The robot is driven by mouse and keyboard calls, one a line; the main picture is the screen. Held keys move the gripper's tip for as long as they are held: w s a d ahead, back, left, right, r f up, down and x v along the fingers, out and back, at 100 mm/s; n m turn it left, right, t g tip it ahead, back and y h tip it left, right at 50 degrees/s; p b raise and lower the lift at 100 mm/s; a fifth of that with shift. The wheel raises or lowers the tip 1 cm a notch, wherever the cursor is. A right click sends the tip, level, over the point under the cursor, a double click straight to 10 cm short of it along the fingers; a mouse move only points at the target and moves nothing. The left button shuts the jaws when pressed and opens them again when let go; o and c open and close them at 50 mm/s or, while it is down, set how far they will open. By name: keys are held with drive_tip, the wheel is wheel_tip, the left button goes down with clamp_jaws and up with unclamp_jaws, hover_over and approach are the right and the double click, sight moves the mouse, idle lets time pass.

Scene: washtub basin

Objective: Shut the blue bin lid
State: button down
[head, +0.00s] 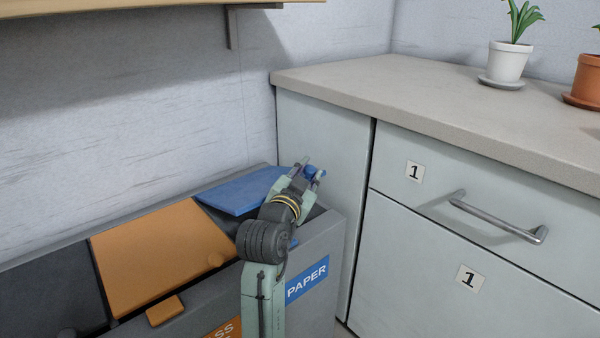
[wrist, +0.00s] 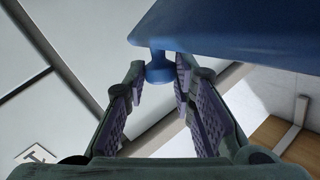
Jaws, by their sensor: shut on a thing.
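The blue lid (head: 238,194) belongs to the right compartment of the grey bin, marked PAPER (head: 307,280). It stands partly raised and tilted, with a dark gap (head: 314,212) showing below its right side. My gripper (head: 312,169) is at the lid's right end, shut on its round blue knob (wrist: 159,70). In the wrist view the knob sits between the fingertips of my gripper (wrist: 160,74), and the lid (wrist: 240,30) spreads above and to the right. My arm hides part of the lid and the bin's front rim.
An orange lid (head: 160,255) lies closed beside the blue one, with a dark grey lid (head: 45,290) further left. A pale cabinet (head: 325,150) with a handle (head: 497,220) stands close on the right. Potted plants (head: 508,62) stand on its top. A wooden shelf (head: 110,12) hangs above.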

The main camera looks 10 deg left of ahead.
drive_tip(key=shift+s+d+f+b, duration=0.2)
drive_tip(key=shift+f+b, duration=0.2)
drive_tip(key=shift+f, duration=0.35)
drive_tip(key=shift+s+d+f+b, duration=0.2)
drive_tip(key=shift+f+b, duration=0.2)
drive_tip(key=shift+f, duration=0.35)
drive_tip(key=c, duration=1.4)
unclamp_jaws()
drive_tip(key=shift+o, duration=0.2)
drive_tip(key=shift+r, duration=0.1)
